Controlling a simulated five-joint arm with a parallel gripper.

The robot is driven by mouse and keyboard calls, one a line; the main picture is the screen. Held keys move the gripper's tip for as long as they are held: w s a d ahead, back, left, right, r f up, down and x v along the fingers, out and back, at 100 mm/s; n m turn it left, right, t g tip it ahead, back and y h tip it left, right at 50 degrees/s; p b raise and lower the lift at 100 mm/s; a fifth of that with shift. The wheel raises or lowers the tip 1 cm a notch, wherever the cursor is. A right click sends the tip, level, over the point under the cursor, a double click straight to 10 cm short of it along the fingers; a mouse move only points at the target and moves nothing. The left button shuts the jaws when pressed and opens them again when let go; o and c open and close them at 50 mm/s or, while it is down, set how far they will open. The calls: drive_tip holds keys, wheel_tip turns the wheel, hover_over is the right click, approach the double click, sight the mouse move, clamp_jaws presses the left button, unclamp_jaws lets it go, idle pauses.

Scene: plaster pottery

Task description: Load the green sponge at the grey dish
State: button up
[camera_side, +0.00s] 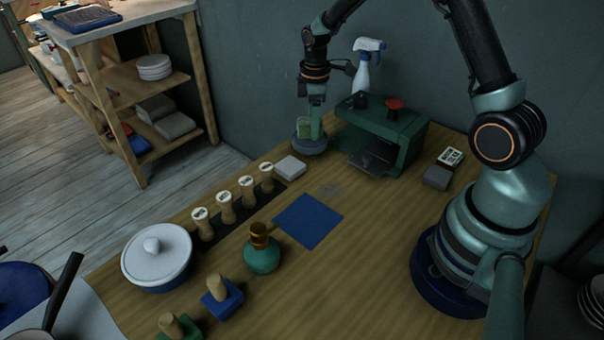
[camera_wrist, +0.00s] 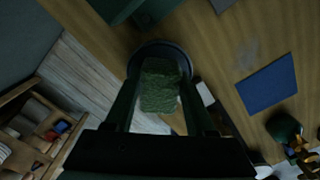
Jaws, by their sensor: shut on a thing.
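My gripper (camera_side: 311,122) is shut on the green sponge (camera_side: 303,127), at the back of the table. In the wrist view, the sponge (camera_wrist: 160,86) sits between my two fingers (camera_wrist: 160,95). The round grey dish (camera_side: 310,149) is directly below the sponge in the side view. In the wrist view, the dish's dark rim (camera_wrist: 157,46) shows behind the sponge, and the sponge hides much of the dish. I cannot tell whether the sponge's lower end touches the dish.
A green machine (camera_side: 382,133) stands close to the right of the dish, with a spray bottle (camera_side: 367,66) behind. A pale block (camera_side: 290,168) lies just in front. Several wooden-handled stamps (camera_side: 225,207) and a blue mat (camera_side: 308,221) are nearer.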

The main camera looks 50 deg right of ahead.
drive_tip(key=shift+f, duration=0.6)
idle(1.2)
drive_tip(key=shift+r, duration=0.1)
drive_tip(key=shift+r, duration=3.45)
